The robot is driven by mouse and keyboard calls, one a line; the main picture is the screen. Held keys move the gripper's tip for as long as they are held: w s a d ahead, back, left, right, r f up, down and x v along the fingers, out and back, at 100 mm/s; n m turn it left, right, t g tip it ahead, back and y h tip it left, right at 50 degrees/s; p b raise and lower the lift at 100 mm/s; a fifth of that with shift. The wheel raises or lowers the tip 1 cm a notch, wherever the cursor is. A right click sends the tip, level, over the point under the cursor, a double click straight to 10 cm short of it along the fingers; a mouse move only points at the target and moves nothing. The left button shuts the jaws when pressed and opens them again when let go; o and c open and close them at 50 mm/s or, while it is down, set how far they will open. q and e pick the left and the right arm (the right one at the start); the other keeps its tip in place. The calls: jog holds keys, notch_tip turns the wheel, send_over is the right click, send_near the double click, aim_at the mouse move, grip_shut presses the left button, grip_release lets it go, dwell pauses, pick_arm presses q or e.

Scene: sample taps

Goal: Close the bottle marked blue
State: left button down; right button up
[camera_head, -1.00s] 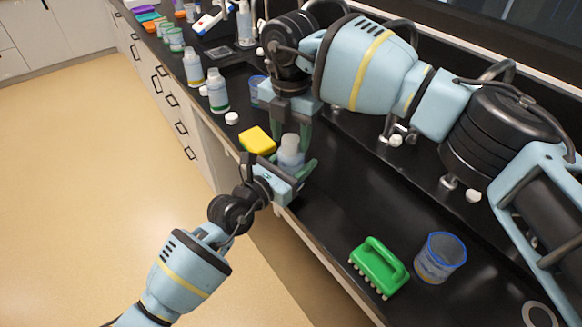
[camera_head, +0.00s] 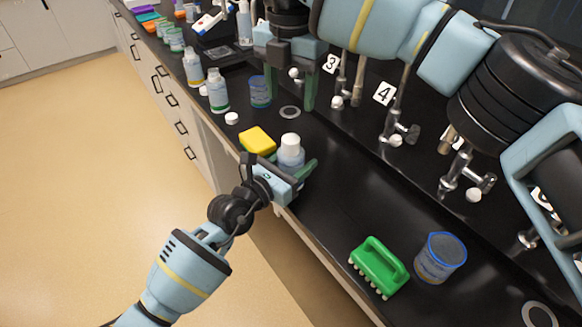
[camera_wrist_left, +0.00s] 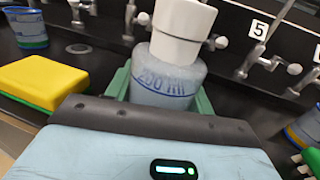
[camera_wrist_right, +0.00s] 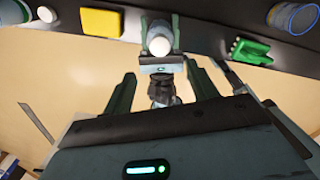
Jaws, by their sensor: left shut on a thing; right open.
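The bottle marked blue (camera_head: 290,155) is a translucent bottle with blue print, which shows in the left wrist view (camera_wrist_left: 165,82). It stands at the counter's front edge. A white cap (camera_head: 290,141) sits on its top; how tightly cannot be told. The cap also shows from above in the right wrist view (camera_wrist_right: 159,43). My left gripper (camera_head: 298,172) is shut around the bottle's body, with green fingers on both sides. My right gripper (camera_head: 290,90) is open and empty, fingers pointing down, behind and above the bottle.
A yellow sponge (camera_head: 257,139) lies left of the bottle. A green brush (camera_head: 379,267) and a blue-rimmed beaker (camera_head: 440,257) are to the right. A green-marked bottle (camera_head: 217,92) and a loose white cap (camera_head: 232,118) stand further left. Taps (camera_head: 395,122) line the back.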

notch_tip(320, 180, up, 2)
dwell(0.4)
pick_arm(q)
jog(key=shift+c, duration=2.4)
grip_release()
jog(key=v, duration=0.6)
jog(key=shift+s+a, duration=0.15)
jog(key=shift+s, duration=0.05)
jog(key=shift+s+a, duration=0.45)
jog(key=shift+s, duration=0.05)
pick_arm(e)
jog(key=shift+s+r, duration=0.1)
jog(key=shift+r, duration=0.65)
